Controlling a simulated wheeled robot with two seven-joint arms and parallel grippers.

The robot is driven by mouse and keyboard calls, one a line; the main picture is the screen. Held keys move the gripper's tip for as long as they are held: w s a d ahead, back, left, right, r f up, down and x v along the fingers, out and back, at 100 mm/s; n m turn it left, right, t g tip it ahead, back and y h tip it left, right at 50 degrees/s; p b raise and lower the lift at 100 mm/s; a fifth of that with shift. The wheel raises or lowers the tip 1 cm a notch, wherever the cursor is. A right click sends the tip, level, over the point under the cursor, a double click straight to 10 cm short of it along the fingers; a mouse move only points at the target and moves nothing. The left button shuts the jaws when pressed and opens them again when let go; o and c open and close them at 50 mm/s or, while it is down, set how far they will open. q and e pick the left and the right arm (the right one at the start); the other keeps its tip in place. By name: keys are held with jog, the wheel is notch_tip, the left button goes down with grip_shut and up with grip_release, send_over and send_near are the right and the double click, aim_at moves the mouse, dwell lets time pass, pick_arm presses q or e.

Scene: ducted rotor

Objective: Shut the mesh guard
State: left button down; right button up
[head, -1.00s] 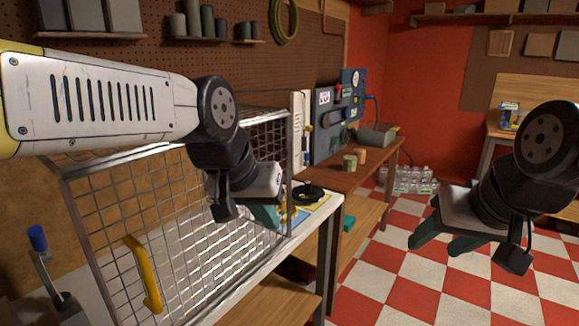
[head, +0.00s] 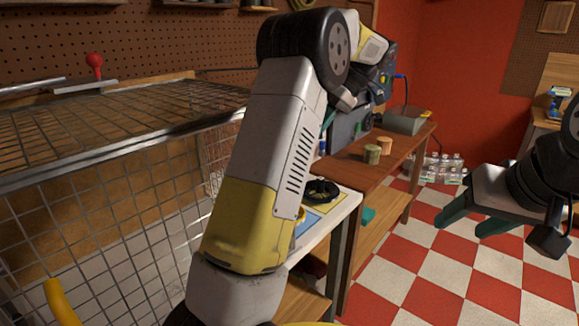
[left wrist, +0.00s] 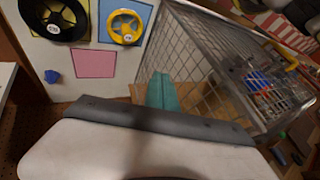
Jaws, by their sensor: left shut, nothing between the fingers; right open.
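The mesh guard (head: 110,215) is a grey wire-mesh panel in a metal frame at the left of the head view. Its yellow handle (head: 60,302) shows at the bottom left. My left arm crosses in front of the guard's right part. My left gripper (head: 333,118) is beyond the guard's right end, mostly hidden by its own wrist. In the left wrist view its teal fingers (left wrist: 162,92) are together and empty, beside the mesh (left wrist: 200,60); contact cannot be told. The yellow handle (left wrist: 292,66) shows there at the far right. My right gripper (head: 472,218) is open and empty, over the floor.
A black wheel (head: 322,190) lies on the white bench right of the guard. A yellow wheel (left wrist: 124,27), a pink square (left wrist: 95,63) and a blue knob (left wrist: 52,76) are on it too. A wooden bench (head: 390,150) with cups stands beyond. The checkered floor (head: 420,280) is clear.

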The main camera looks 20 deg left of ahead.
pick_arm(q)
jog(key=s+a+f, duration=0.6)
jog(key=f, duration=0.2)
jog(key=shift+s+a, duration=0.2)
jog(key=shift+a, duration=0.15)
jog(key=shift+f, duration=0.1)
